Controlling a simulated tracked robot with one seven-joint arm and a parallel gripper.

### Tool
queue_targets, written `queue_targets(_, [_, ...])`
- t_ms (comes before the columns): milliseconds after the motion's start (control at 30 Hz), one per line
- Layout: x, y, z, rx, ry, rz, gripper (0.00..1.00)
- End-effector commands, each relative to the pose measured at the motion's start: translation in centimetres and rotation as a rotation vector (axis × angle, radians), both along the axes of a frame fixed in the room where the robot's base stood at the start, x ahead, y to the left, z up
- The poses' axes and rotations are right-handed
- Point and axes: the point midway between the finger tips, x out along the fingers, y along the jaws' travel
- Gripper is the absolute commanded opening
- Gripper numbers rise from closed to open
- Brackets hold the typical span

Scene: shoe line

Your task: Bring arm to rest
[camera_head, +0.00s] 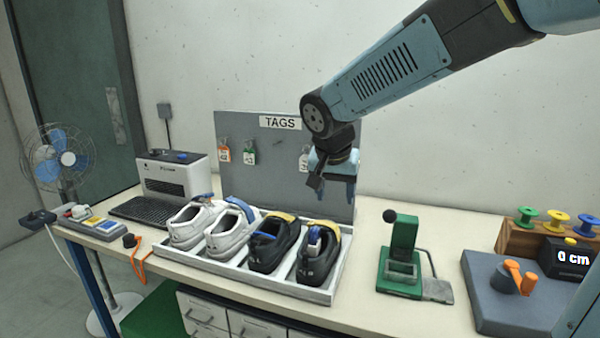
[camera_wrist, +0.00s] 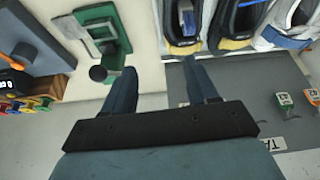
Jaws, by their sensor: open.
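My gripper (camera_head: 336,194) hangs from the arm in front of the grey TAGS board (camera_head: 284,178), above the right end of the shoe tray. It is open. In the wrist view my gripper (camera_wrist: 161,72) shows two spread blue fingers with nothing between them. The white tray (camera_head: 251,277) holds a white pair (camera_head: 209,230) on the left and a black pair (camera_head: 291,252) on the right. The black shoes also show at the top of the wrist view (camera_wrist: 243,20). Part of the board is hidden behind my arm.
A green press (camera_head: 400,265) stands right of the tray. Farther right are a grey block with an orange crank (camera_head: 507,293), several spools (camera_head: 556,221) and a "0 cm" display (camera_head: 570,258). A label printer (camera_head: 172,176), keyboard (camera_head: 150,212) and fan (camera_head: 57,158) are at left. Tags (camera_head: 249,153) hang on the board.

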Motion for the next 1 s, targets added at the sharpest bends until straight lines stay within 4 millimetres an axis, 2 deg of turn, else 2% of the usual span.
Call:
queue_targets(33, [-1.0,-1.7,0.8,0.002,-0.006,0.007,0.58])
queue_targets(200, [-4.4,-6.2,2.3,0.001,-0.010,0.061,0.58])
queue_targets(500, [-11.2,-12.1,3.3,0.003,-0.040,0.167,0.58])
queue_targets(700, [-15.3,-14.4,3.2,0.000,-0.074,0.241,0.58])
queue_targets(800, [-16.7,-15.0,3.0,-0.002,-0.089,0.269,0.58])
queue_targets(1000, [-17.8,-15.3,2.8,-0.006,-0.101,0.296,0.58])
